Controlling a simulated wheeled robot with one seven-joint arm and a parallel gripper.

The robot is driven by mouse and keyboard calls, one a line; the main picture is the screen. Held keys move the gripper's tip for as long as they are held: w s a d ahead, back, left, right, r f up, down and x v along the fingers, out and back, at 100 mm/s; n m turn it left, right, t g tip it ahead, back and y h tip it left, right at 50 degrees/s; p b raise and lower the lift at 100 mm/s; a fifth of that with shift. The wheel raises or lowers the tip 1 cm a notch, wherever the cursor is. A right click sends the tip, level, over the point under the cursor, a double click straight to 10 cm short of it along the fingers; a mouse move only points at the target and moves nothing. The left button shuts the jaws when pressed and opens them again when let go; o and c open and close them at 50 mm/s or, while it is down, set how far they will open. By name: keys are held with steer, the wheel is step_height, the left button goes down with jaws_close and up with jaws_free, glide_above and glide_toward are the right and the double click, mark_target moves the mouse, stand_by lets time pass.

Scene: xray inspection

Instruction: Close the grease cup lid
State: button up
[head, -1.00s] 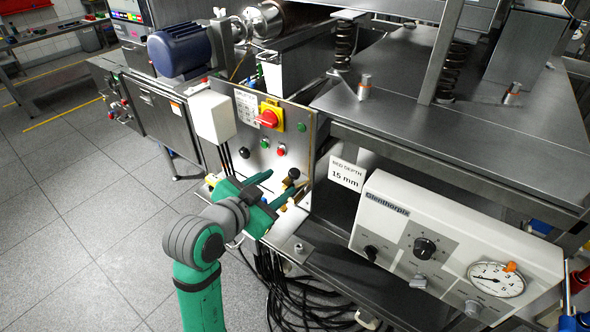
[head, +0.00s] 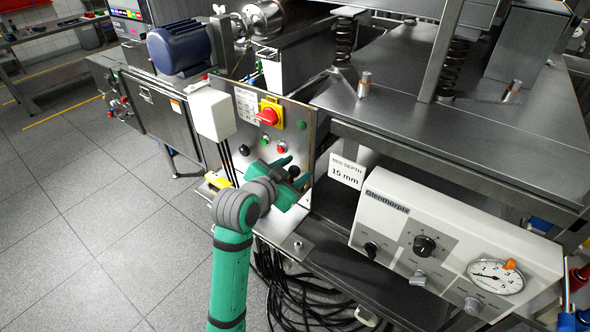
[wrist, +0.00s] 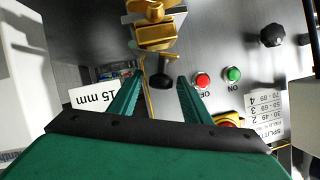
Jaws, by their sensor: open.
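My gripper (head: 300,169) is in front of the steel control panel in the head view, with its green fingers spread and nothing between them. In the wrist view, the gripper (wrist: 158,82) is also open. A brass fitting (wrist: 153,38), which looks like the grease cup, is just past the fingertips at the top centre. Its upper brass part (wrist: 152,8) is cut by the frame edge, so I cannot tell how the lid sits. A black knob on a stem (wrist: 160,76) shows between the fingertips, apart from them as far as I see. The gripper hides the brass fitting in the head view.
The panel (head: 240,150) carries a red-and-yellow switch (head: 270,115), a red button (wrist: 202,81) and a green button (wrist: 233,74). A white box (head: 211,115) sticks out at left. A "15 mm" card (head: 346,172) and a white gauge console (head: 455,240) stand at right.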

steer(key=c, duration=1)
steer(key=shift+w+a+f+n+g+h, duration=0.25)
steer(key=shift+a+f+n+g+h, duration=0.1)
steer(key=shift+n, duration=0.3)
steer(key=shift+w+a+f+n+g+h, duration=0.25)
steer(key=shift+n+g+h, duration=0.1)
steer(key=shift+n, duration=0.3)
steer(key=o, duration=1)
steer(key=shift+s, duration=0.1)
steer(key=shift+r, duration=0.1)
steer(key=v, duration=1.1)
